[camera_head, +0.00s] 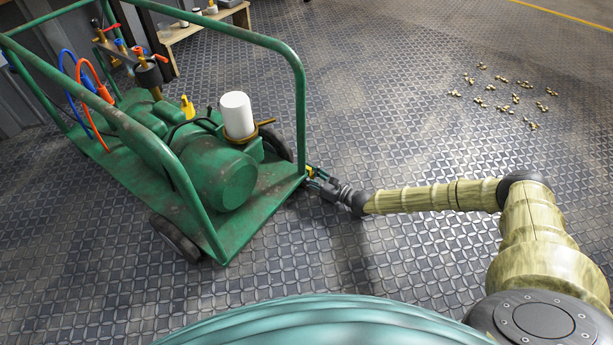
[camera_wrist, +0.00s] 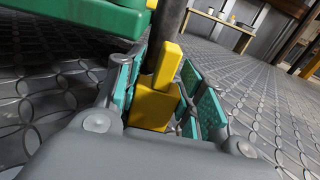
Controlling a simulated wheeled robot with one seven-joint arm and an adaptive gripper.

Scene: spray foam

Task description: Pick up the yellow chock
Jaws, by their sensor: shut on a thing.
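The yellow chock (camera_wrist: 152,109) is between the finger pads of my gripper (camera_wrist: 160,100) in the wrist view, with an upright yellow part rising from its block-shaped base. My gripper is shut on it. In the head view, my gripper (camera_head: 318,178) is beside the right end of the green cart (camera_head: 283,189), low near the floor. Only a small bit of the yellow chock (camera_head: 309,170) shows there; the gripper and the cart's frame hide the rest. A dark post or wheel part stands just behind the chock in the wrist view.
The green cart carries a tank, a white cylinder (camera_head: 238,114) and red and blue hoses, and stands on black wheels (camera_head: 175,238). Its green edge (camera_wrist: 95,15) is close to my gripper. A wooden bench (camera_head: 205,22) stands behind. Small brass pieces (camera_head: 503,98) lie scattered right. Floor between is clear.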

